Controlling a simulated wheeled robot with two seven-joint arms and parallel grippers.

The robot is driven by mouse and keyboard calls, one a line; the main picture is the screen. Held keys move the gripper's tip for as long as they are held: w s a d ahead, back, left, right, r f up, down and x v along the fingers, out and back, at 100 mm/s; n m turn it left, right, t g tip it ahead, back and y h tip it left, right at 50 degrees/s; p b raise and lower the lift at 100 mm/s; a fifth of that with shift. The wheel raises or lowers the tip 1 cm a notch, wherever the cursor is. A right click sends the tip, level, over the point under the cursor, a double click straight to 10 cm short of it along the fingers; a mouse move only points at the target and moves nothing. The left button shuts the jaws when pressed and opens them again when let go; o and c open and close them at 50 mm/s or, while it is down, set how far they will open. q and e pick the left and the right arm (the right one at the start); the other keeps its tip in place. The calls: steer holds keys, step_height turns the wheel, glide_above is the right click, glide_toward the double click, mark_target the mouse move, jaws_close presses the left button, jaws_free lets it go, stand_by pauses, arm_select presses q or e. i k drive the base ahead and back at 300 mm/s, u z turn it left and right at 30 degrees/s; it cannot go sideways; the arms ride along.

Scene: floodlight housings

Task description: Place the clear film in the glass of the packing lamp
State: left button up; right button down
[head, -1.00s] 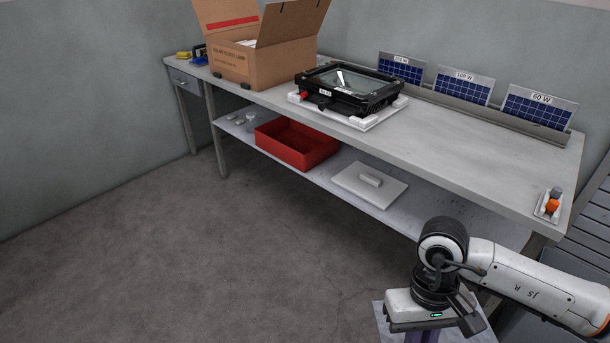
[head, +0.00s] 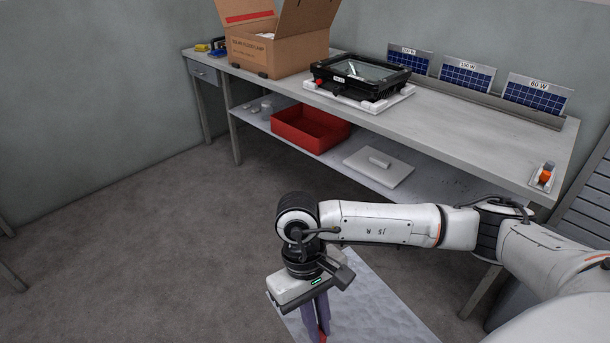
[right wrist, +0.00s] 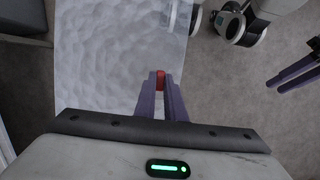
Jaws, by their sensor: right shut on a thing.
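The clear film is a large translucent, rippled sheet (head: 375,300), hanging below the bench's front edge in the head view. It fills the upper middle of the right wrist view (right wrist: 110,60). My right gripper (right wrist: 160,82) is shut on a small red tab at the film's edge; it shows low in the head view (head: 318,325). The packing lamp (head: 360,80) is a black-framed floodlight with its glass facing up, apart from the film. Two purple fingers, seemingly of my left gripper (right wrist: 284,83), show at the right of the wrist view; their opening is unclear.
The lamp lies on a white pad (head: 385,103) on the grey bench (head: 450,125). An open carton (head: 275,50) stands left of it, solar panels (head: 470,75) behind. A red bin (head: 310,130) and white lid (head: 378,166) occupy the lower shelf.

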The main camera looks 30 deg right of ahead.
mark_target(360, 69)
steer(key=u, duration=0.4)
steer(key=i, duration=1.9)
steer(key=z, duration=0.6)
steer(key=i, duration=1.25)
steer(key=z, duration=1.55)
steer(key=i, duration=0.5)
steer(key=z, duration=0.35)
